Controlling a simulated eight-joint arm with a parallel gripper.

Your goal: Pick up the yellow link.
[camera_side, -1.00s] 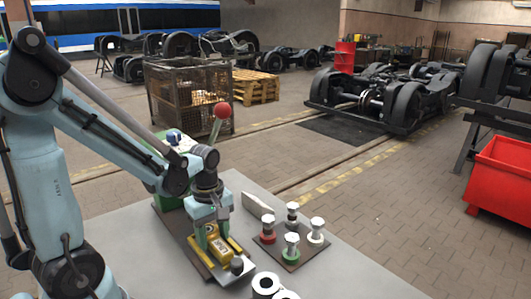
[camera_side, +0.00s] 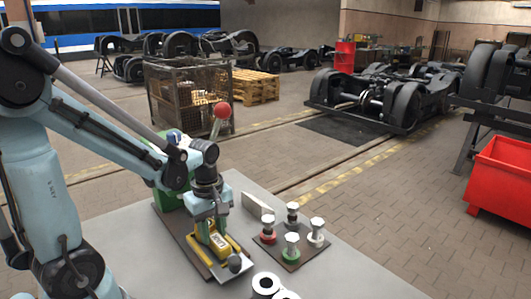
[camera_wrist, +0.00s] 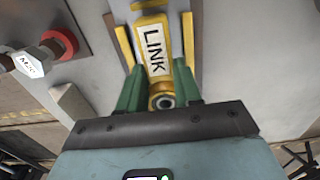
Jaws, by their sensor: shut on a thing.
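The yellow link (camera_side: 218,240) is a yellow block with a white label, seen between yellow rails (camera_side: 233,246) on a dark base plate. In the wrist view the link (camera_wrist: 153,45) shows its "LINK" label and a round eye at its near end. My gripper (camera_side: 210,226) points down over the link. In the wrist view its green fingers (camera_wrist: 160,88) are shut on the link, one on each side of its near end. Whether the link touches the base cannot be told.
White rings (camera_side: 266,283) lie at the front edge. A red-balled lever (camera_side: 222,111) rises behind my gripper. The table's right side is clear.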

